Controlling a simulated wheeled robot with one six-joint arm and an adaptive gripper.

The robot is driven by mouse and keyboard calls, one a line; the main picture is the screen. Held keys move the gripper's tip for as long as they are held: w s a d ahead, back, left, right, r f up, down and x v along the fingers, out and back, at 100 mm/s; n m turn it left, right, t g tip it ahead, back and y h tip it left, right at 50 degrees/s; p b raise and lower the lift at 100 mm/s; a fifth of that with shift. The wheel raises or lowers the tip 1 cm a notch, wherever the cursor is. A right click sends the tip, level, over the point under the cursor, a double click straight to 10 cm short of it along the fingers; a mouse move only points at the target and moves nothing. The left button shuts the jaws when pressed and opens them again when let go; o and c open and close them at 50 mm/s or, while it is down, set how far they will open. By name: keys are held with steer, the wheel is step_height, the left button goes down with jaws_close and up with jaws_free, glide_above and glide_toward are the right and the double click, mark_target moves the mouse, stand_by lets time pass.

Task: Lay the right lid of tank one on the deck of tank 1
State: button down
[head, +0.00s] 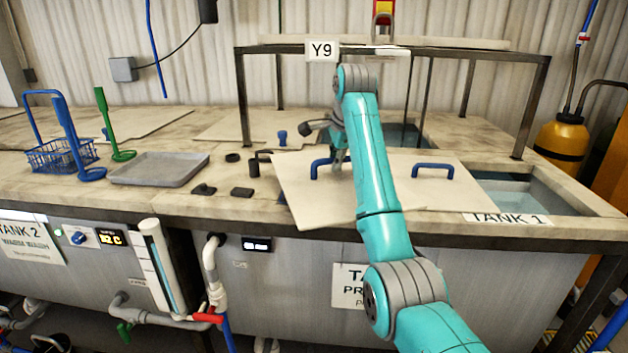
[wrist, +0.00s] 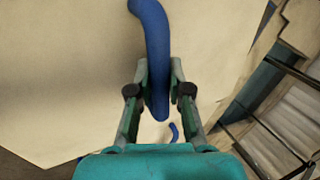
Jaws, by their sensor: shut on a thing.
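My gripper (head: 338,160) is shut on the blue handle (head: 320,168) of a pale square lid (head: 300,195). In the wrist view the gripper (wrist: 159,85) has its fingers on both sides of this handle (wrist: 151,35), and the lid (wrist: 70,80) fills the left. The lid sits skewed at the left part of tank 1, its front corner over the front edge. Whether it touches the deck is unclear. A second pale lid (head: 455,195) with a blue handle (head: 433,170) lies to the right, partly behind my arm. Right of it, tank 1's water (head: 525,195) shows uncovered.
A dark metal frame (head: 243,100) with a Y9 sign (head: 322,51) stands over tank 1. Small black parts (head: 242,192) lie left of the held lid. A grey tray (head: 160,169), a green stand (head: 107,120) and a blue basket (head: 60,155) stand farther left.

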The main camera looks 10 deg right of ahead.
mark_target(337, 180)
steer(key=shift+f, duration=3.9)
steer(key=shift+f, duration=0.1)
steer(key=c, duration=1.1)
jaws_free()
steer(key=shift+f, duration=0.1)
